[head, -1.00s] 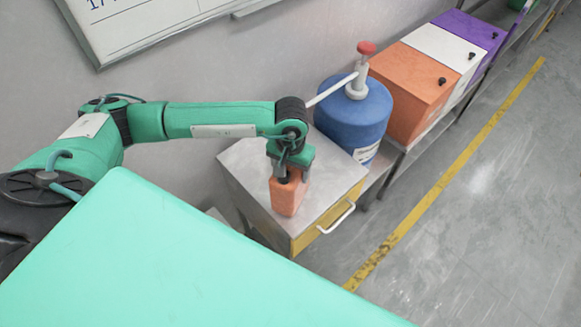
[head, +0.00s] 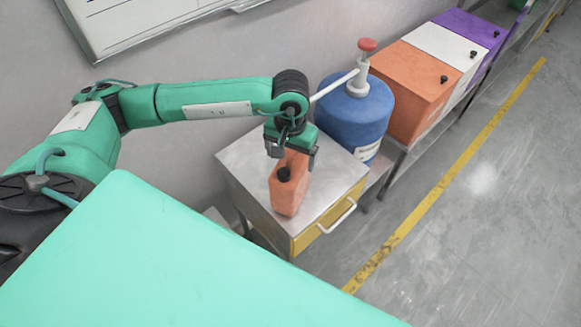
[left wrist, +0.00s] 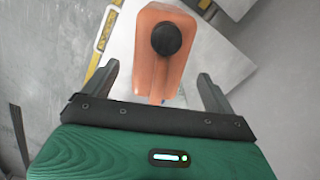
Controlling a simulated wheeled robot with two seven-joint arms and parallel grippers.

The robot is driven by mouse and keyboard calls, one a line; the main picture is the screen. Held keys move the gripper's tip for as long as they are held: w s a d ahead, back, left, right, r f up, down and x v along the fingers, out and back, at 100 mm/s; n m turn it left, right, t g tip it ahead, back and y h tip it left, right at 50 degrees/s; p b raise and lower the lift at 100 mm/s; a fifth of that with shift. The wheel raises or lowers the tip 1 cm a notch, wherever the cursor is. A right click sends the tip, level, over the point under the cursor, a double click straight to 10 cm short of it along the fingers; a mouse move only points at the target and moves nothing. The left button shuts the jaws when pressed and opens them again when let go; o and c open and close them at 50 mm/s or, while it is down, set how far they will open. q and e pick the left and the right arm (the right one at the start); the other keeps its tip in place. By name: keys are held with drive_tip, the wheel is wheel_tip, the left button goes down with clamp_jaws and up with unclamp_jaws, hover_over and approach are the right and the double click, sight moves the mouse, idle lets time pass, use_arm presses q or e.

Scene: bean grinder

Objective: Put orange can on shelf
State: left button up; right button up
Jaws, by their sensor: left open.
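The orange can (head: 289,190) with a black cap stands upright on the metal top of a small drawer cabinet (head: 244,163). My left gripper (head: 291,155) is open above and behind the can, toward the wall. In the left wrist view the can (left wrist: 166,72) shows between and beyond the open fingers of the left gripper (left wrist: 162,88), with gaps at both sides. The gripper is empty. My right gripper is not in view.
A blue drum (head: 357,117) with a red-topped pump stands right behind the cabinet. Orange (head: 408,92), white (head: 446,45) and purple (head: 470,30) boxes stand in a row beyond it. A yellow floor line (head: 450,180) runs along the open floor at right.

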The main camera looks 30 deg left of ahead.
use_arm(q)
wheel_tip(320, 180, up, 7)
drive_tip(key=shift+b, duration=0.9)
drive_tip(key=shift+f, duration=0.1)
